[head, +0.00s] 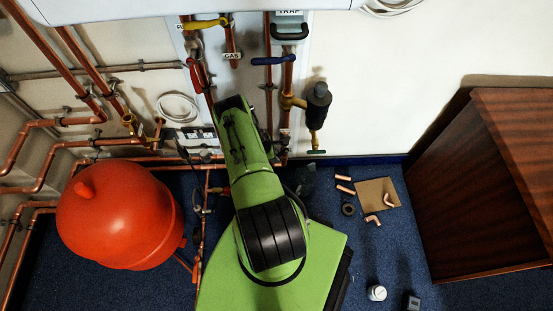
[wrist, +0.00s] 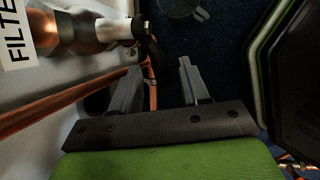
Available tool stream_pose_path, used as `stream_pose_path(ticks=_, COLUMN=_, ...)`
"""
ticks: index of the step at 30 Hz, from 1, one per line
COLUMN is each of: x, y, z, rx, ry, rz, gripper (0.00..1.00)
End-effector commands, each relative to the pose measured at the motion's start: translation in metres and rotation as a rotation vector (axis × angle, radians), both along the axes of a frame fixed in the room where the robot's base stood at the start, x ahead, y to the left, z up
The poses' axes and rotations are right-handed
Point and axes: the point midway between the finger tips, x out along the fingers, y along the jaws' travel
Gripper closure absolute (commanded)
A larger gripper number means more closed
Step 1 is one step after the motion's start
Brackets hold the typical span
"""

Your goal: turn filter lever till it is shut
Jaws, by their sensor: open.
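In the head view my green arm hides the gripper and this lever.
A copper pipe (wrist: 40,112) runs close by the left finger. In the head view, a red tank (head: 120,215) stands left, a wooden cabinet (head: 490,180) right. Valves with yellow (head: 205,23) and blue (head: 273,61) levers are above. Loose copper fittings (head: 345,190) lie on the blue floor.

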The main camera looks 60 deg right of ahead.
Motion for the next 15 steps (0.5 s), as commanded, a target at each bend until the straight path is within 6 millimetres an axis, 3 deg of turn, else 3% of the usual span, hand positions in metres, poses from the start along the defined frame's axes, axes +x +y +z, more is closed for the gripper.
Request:
stream_pose_path(ticks=1, x=-0.003, y=-0.004, z=-0.015, rx=0.000, ry=-0.001, rz=-0.003, gripper=0.55)
stream_pose_path(ticks=6, x=-0.007, y=-0.012, z=-0.033, rx=-0.002, ry=0.000, rz=-0.002, gripper=0.55)
stream_pose_path(ticks=15, x=-0.008, y=-0.013, z=-0.034, rx=-0.001, ry=0.000, rz=0.001, gripper=0.55)
